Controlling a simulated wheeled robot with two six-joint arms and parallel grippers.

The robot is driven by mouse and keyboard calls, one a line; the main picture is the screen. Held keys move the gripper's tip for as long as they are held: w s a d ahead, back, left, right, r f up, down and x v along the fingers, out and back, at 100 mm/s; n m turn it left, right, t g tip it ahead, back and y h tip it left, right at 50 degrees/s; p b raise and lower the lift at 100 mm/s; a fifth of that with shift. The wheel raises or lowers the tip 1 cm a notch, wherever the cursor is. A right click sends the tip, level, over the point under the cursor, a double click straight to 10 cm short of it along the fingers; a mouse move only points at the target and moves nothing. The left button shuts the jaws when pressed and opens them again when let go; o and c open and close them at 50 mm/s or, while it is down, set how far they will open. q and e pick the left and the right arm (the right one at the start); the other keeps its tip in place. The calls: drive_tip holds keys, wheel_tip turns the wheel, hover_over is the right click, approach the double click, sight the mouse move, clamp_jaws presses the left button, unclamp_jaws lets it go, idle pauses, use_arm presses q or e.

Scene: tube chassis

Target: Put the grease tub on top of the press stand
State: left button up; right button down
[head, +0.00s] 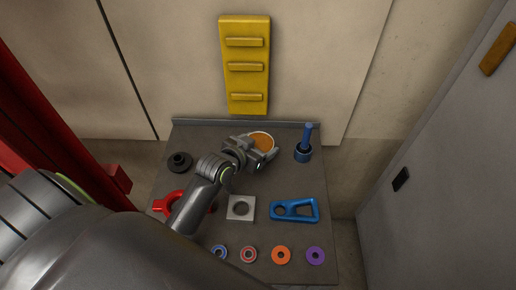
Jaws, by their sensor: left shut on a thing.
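The grease tub (262,141) is round, with an orange top and a pale rim. It is near the back middle of the bench. My left gripper (256,153) is shut on it, and the fingers cover its near side. I cannot tell whether the tub touches the bench. A pale grey square block with a round hole, which looks like the press stand (233,214), sits on the bench nearer to me, below the gripper in the picture. Its top is empty. My right gripper is not in view.
The bench (186,138) also holds a black flanged ring (179,162), a red part (161,205) partly behind my left arm, a blue upright tool (303,154) and a blue bracket (296,219). Several small rings, including a purple one (316,256), line the front.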

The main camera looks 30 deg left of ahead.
use_arm(q)
drive_tip(key=shift+f, duration=0.85)
drive_tip(key=shift+f, duration=0.15)
drive_tip(key=o, duration=1.2)
drive_tip(key=shift+o, duration=0.2)
drive_tip(key=v, duration=1.2)
drive_tip(key=shift+s+b, duration=0.1)
drive_tip(key=shift+b, duration=0.25)
